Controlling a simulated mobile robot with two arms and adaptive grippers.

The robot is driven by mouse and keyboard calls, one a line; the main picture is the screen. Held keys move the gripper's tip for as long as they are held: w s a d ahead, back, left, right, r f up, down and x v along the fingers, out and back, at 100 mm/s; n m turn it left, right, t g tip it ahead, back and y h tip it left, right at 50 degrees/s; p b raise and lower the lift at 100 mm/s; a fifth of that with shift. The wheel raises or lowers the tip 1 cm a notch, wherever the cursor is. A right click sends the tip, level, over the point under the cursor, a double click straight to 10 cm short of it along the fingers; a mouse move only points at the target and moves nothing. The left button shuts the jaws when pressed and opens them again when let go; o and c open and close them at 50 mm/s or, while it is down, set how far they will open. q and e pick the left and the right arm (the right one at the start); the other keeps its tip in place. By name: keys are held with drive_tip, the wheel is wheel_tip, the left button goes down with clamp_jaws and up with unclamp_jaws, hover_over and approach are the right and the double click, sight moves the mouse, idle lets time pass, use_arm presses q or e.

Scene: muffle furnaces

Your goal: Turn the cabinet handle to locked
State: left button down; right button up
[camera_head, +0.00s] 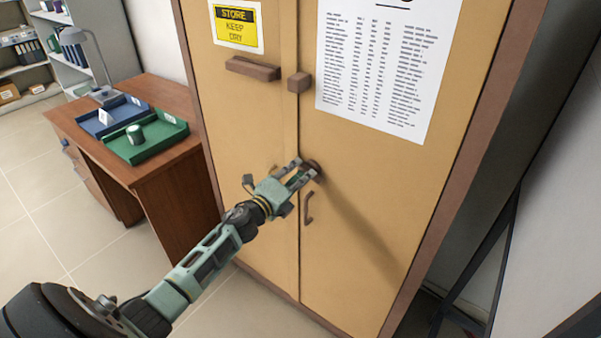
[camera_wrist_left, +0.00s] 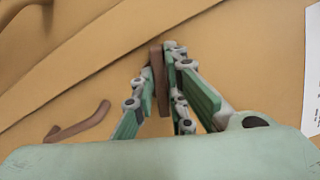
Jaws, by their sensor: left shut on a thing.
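The tan cabinet (camera_head: 362,230) has two doors and stands upright in front of me. Its small brown turn handle (camera_head: 314,165) is on the right door, close to the seam. My left gripper (camera_head: 303,172) reaches in from the left and is shut on this handle. In the left wrist view, the handle (camera_wrist_left: 158,68) shows as a narrow brown bar between the two fingers of the gripper (camera_wrist_left: 161,78). The fingers partly hide the handle in the head view, and its exact angle is hard to tell. My right gripper is not in view.
A curved brown pull (camera_head: 308,207) sits just below the gripper. A brown bar (camera_head: 252,69) and a block (camera_head: 299,82) are higher up. A wooden desk (camera_head: 150,172) with a green tray (camera_head: 160,145) stands at left. Open floor (camera_head: 45,215) lies beyond.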

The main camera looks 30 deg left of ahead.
use_arm(q)
drive_tip(key=shift+f+n, duration=0.15)
drive_tip(key=shift+n, duration=0.9)
drive_tip(key=shift+f+n, duration=0.15)
drive_tip(key=shift+n, duration=0.9)
drive_tip(key=c, duration=1.8)
unclamp_jaws()
drive_tip(key=shift+o, duration=0.2)
drive_tip(key=shift+s, duration=0.15)
drive_tip(key=s+a, duration=0.1)
drive_tip(key=s, duration=1)
drive_tip(key=shift+s, duration=0.4)
